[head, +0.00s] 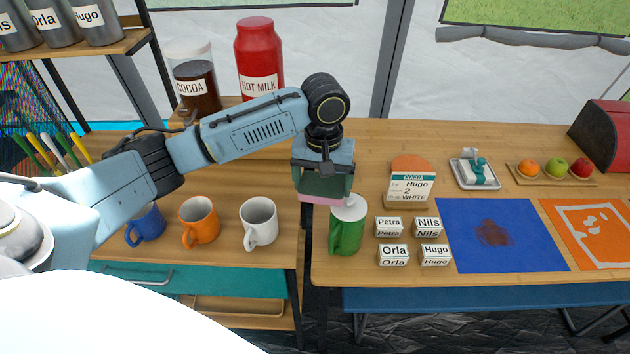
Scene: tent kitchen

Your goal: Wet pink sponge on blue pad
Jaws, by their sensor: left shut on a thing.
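My left gripper (322,192) points down near the left edge of the right-hand table and is shut on a pink sponge (318,200). Only a thin pink strip of the sponge shows below the jaws. A green container with a white top (345,236) stands just right of and below the sponge in the picture; I cannot tell whether they touch. The blue pad (463,247) lies flat on the table to the right, with a dark brown stain (494,233) in its middle. I cannot tell whether the sponge is wet. My right gripper is out of view.
Several name blocks (394,255) stand between the green container and the pad. A cocoa order card (408,188) stands behind them. An orange pad (573,228) lies right of the blue one. Blue, orange (199,222) and white mugs (259,222) stand on the left counter.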

